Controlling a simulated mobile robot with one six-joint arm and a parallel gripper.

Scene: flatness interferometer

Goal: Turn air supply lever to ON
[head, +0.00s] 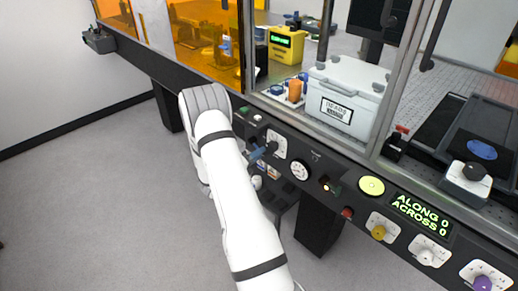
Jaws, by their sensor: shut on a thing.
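The air supply lever (272,147) appears as a small dark handle on a white marked plate on the front panel, left of the round gauge. My gripper (261,152) shows only in part, as a small blue and dark shape at the lever, just right of my white arm. It is shut on the lever. My arm hides the rest of the gripper and the wrist. The plate's lettering is too small to read, so I cannot tell which mark the lever points at.
A round gauge (300,170), a lit yellow-green button (371,186), an ALONG/ACROSS display (421,214) and several knobs line the panel to the right. A white box (343,97) stands behind the glass. Open grey floor (95,200) lies left.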

